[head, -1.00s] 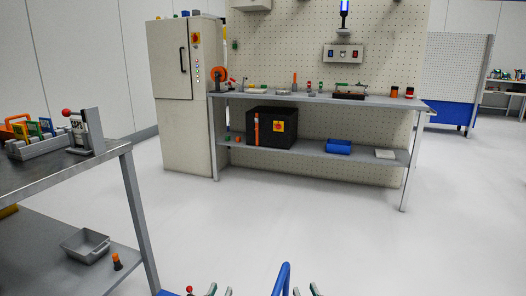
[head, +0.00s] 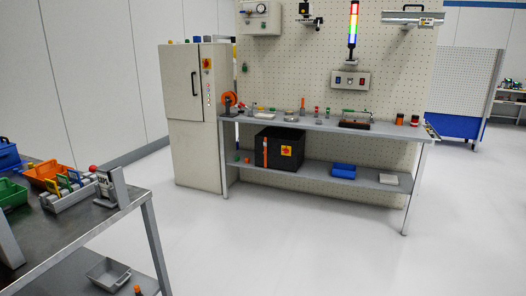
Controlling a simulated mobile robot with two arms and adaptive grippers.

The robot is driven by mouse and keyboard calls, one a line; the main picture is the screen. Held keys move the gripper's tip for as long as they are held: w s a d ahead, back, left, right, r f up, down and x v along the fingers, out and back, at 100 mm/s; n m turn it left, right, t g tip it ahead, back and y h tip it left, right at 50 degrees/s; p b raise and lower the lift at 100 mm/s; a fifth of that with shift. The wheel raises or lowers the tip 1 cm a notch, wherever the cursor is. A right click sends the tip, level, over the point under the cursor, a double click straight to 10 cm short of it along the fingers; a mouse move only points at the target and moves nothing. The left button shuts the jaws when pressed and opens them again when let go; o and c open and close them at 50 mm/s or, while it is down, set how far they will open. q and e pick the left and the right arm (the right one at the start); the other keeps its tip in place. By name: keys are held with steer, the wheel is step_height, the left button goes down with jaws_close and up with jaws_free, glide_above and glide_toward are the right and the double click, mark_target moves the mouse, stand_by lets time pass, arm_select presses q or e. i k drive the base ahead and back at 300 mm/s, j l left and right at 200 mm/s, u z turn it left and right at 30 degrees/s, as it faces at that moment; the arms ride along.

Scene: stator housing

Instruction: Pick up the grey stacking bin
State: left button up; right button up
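A grey bin (head: 107,273), open at the top, sits on the lower shelf of the near table at the left in the head view. It is near the shelf's right end, below the dark tabletop. Neither of my grippers shows in the head view now, so their state is hidden.
The near table (head: 95,224) holds an orange bin (head: 45,172), a green bin (head: 11,193) and a blue bin (head: 8,155). A far workbench (head: 318,125) has a black box (head: 279,149) and a blue bin (head: 343,171) on its shelf. The floor (head: 290,240) between is clear.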

mark_target(110, 275)
steer(key=u, duration=1.25)
